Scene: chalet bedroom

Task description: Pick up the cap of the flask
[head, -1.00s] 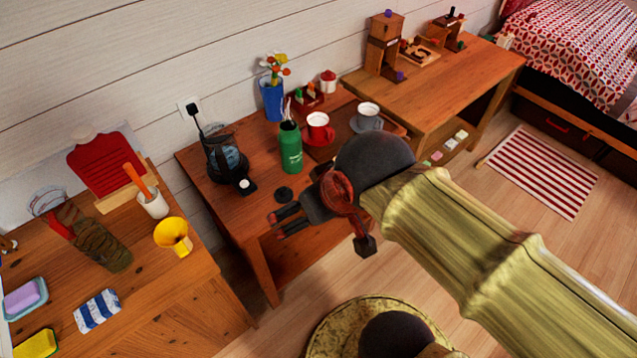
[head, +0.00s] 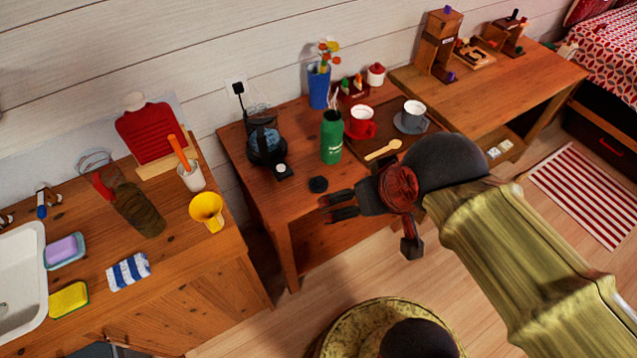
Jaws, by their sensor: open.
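The green flask (head: 331,138) stands upright on the middle wooden table, its top open with thin sticks or straws showing at its mouth. A small round black cap (head: 318,184) lies on the table in front of the flask, near the front edge. My gripper (head: 325,207) is open and empty, its two dark fingers pointing left. In the picture it is just below and right of the cap, by the table's front edge, apart from the cap. I cannot tell its exact height above the table.
A kettle (head: 266,146) stands left of the flask. A brown tray (head: 424,137) holds a red cup (head: 361,122), a grey cup (head: 412,116) and a wooden spoon (head: 383,150). A blue vase (head: 319,86) stands behind. Bare table lies around the cap.

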